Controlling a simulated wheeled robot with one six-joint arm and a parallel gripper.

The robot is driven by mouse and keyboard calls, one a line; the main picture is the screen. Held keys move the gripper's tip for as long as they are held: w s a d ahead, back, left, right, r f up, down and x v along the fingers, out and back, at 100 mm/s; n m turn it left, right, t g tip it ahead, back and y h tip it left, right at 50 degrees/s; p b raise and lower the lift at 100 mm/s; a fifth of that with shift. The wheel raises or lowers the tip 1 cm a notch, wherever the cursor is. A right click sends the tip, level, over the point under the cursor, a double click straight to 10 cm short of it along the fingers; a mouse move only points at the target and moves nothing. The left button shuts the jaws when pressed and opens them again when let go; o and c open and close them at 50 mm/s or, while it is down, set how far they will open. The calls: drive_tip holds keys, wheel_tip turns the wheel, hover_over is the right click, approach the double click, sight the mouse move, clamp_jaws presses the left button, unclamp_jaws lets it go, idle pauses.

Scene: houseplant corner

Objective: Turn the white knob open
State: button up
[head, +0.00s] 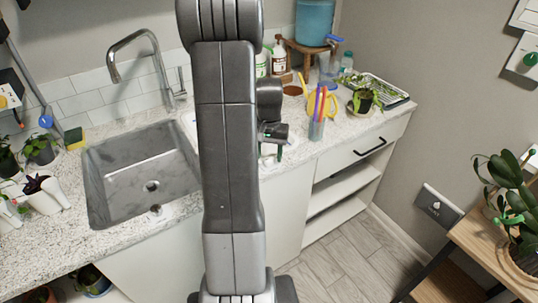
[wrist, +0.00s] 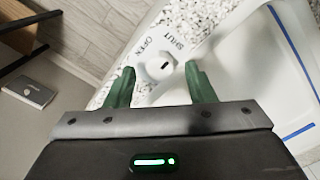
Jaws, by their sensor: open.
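The white knob (wrist: 155,68) shows in the wrist view on a white panel, with a short dark mark on its face. The word OPEN is printed at its upper left and SHUT at its upper right. I cannot tell for sure which word the mark points to. My gripper (wrist: 159,72) is open, with one green finger on each side of the knob. Whether the fingers touch it is not clear. In the head view my gripper (head: 273,156) is over the counter, partly behind my arm, and I cannot make out the knob there.
A steel sink (head: 130,178) lies left of my arm. A cup of pens (head: 317,125), a potted plant (head: 364,99) and a blue tank (head: 314,21) stand on the right and back of the counter (head: 340,130). A grey wall plate (head: 438,206) is at right.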

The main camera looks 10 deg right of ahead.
drive_tip(key=shift+f, duration=0.65)
drive_tip(key=c, duration=1)
drive_tip(key=shift+o, duration=0.2)
